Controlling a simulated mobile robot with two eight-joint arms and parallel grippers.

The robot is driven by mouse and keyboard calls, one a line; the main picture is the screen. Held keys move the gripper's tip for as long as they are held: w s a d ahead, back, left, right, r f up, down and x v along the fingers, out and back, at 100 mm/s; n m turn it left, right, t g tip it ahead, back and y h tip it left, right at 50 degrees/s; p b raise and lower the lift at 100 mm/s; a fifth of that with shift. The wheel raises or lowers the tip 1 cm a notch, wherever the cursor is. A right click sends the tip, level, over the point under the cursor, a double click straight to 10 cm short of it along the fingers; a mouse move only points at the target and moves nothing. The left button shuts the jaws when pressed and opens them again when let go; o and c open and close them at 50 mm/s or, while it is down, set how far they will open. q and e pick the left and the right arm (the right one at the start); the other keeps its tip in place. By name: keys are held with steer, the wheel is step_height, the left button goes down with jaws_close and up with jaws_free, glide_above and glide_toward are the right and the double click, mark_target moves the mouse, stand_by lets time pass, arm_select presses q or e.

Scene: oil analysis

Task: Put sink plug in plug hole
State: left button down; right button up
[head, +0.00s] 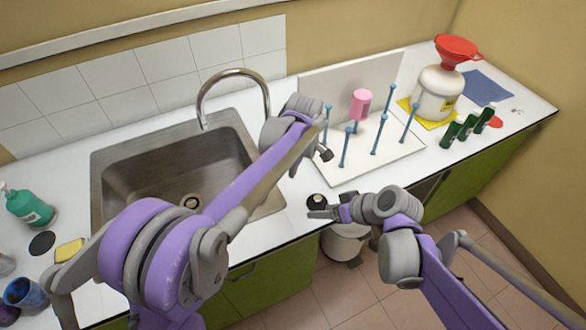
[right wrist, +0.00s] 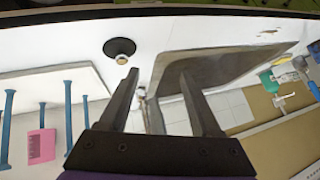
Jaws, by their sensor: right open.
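The sink plug (head: 317,200) is a black disc with a pale knob, lying on the white counter right of the sink. The right wrist view shows the plug (right wrist: 120,46) just beyond and left of my fingertips. My right gripper (head: 318,212) is open and empty beside the plug at the counter's front edge; its two fingers (right wrist: 157,80) are apart. The plug hole (head: 190,202) shows as a round opening in the floor of the steel sink (head: 130,165). My left gripper (head: 325,154) hangs over the counter behind the plug; its jaws are too small to read.
A white peg rack (head: 400,160) with blue pegs and a pink cup (head: 360,104) stands behind the grippers. The curved tap (head: 232,72) rises behind the sink.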

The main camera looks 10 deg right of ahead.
steer(key=s+d+r+m+h, duration=0.2)
steer(key=s+d+m+h, duration=0.2)
steer(key=s, duration=0.4)
steer(key=shift+d+r+t+h, duration=0.2)
steer(key=shift+d+t+h, duration=0.2)
steer(key=shift+d+h, duration=0.4)
steer(key=shift+a, duration=0.1)
